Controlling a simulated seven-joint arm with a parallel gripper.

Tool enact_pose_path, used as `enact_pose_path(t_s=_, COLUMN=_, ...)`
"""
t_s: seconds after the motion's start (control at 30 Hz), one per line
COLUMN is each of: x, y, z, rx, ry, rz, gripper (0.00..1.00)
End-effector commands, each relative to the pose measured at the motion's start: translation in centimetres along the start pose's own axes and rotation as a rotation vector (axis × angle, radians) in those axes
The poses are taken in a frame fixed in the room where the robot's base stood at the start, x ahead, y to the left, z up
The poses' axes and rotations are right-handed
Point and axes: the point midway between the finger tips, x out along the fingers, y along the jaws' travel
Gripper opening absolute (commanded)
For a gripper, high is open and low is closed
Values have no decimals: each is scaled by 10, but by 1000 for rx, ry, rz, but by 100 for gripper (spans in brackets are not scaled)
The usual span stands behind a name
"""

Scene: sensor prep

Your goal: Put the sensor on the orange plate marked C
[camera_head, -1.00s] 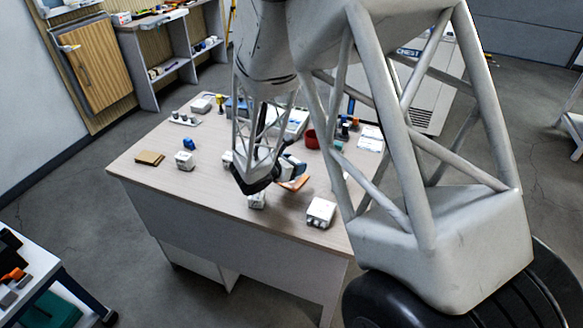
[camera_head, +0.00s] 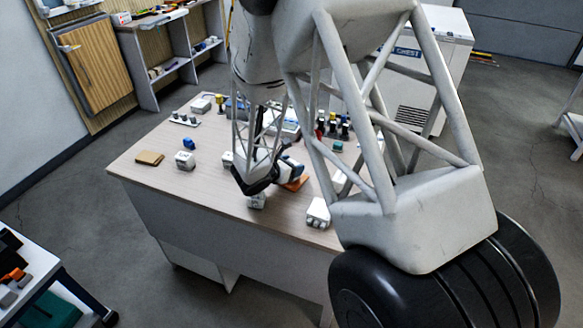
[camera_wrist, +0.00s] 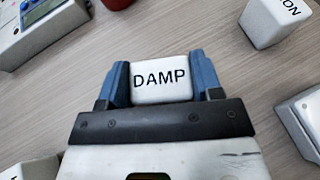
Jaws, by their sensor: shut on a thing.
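My gripper (camera_wrist: 161,84) has its two blue fingers closed on the sides of a white block marked DAMP (camera_wrist: 160,79). In the head view my gripper (camera_head: 256,187) is low over the front of the table, with a white block (camera_head: 256,201) at its tip. I cannot tell whether the block touches the table. An orange plate (camera_head: 296,184) lies just right of my gripper, partly hidden by it; no letter can be read on it. A tan plate (camera_head: 149,158) lies at the table's left. No other thing is clearly identifiable as the sensor.
A white block ending in "ON" (camera_wrist: 277,20) and a grey-white box (camera_wrist: 303,118) are to the right in the wrist view. A device with a screen (camera_wrist: 38,28) is at upper left. The table's front-left is clear.

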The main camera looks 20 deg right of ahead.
Motion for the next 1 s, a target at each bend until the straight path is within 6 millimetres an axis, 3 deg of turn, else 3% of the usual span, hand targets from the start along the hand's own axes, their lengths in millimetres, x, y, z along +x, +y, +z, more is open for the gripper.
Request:
enact_pose_path(t_s=0.57, x=4, y=0, z=-10, rx=-1, ry=0, rz=0, gripper=35)
enact_pose_path(t_s=0.6, x=4, y=0, z=-10, rx=-1, ry=0, rz=0, gripper=62)
enact_pose_path(t_s=0.73, x=4, y=0, z=-10, rx=-1, ry=0, rz=0, gripper=82)
enact_pose_path(t_s=1.0, x=4, y=0, z=-10, rx=-1, ry=0, rz=0, gripper=85)
